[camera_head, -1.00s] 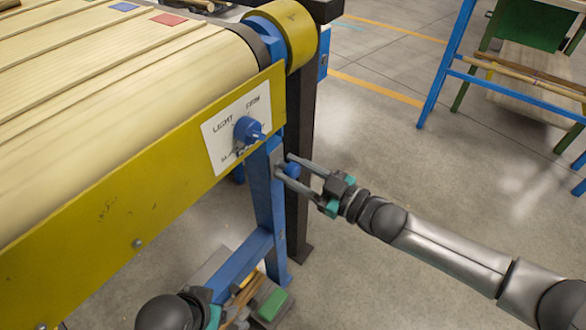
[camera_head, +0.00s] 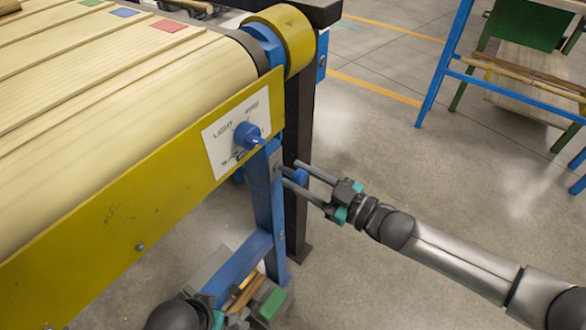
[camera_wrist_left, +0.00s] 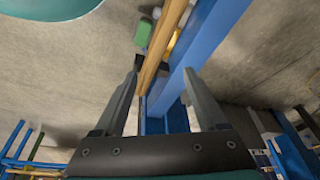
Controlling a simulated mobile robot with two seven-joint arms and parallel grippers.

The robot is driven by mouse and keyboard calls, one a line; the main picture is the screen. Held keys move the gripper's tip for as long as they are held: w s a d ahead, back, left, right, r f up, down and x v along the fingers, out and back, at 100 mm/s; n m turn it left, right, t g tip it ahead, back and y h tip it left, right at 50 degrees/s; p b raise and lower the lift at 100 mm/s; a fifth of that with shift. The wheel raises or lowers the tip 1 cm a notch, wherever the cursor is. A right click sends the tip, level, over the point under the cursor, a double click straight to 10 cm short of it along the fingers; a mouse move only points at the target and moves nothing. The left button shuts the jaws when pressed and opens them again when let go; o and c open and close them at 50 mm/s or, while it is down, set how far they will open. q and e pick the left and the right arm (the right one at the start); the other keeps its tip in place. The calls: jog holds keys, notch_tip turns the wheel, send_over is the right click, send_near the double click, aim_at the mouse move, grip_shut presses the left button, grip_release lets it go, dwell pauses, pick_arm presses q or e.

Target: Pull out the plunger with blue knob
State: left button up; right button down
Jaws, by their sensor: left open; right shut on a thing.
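The plunger's blue knob (camera_head: 300,177) stands beside the blue leg (camera_head: 263,195) under the conveyor's end, a little to the right of it. My right gripper (camera_head: 291,173) is shut on this knob, with one finger on either side and the arm coming from the right. The plunger's shaft is too small and too covered by the fingers to make out clearly. My left gripper (camera_wrist_left: 162,82) is open in the left wrist view, with wooden sticks and a blue bar beyond its fingers. In the head view it is low, partly cut off by the bottom edge.
A blue pointer dial (camera_head: 247,135) sits on a white label plate on the yellow conveyor side rail (camera_head: 90,240), above and left of the knob. A dark post (camera_head: 298,120) stands close behind the leg. A blue rack (camera_head: 442,70) is at upper right. Open floor lies between.

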pick_arm(q)
jog(key=shift+s+f, duration=0.1)
jog(key=shift+f, duration=0.4)
pick_arm(e)
jog(key=shift+s+d, duration=0.35)
jog(key=shift+d, duration=0.15)
pick_arm(q)
jog(key=shift+f, duration=0.2)
pick_arm(e)
jog(key=shift+f, duration=0.1)
pick_arm(q)
jog(key=shift+r, duration=0.1)
pick_arm(e)
jog(key=c, duration=0.6)
grip_release()
jog(key=shift+s+d, duration=0.15)
jog(key=shift+c, duration=0.2)
jog(key=shift+o, duration=1)
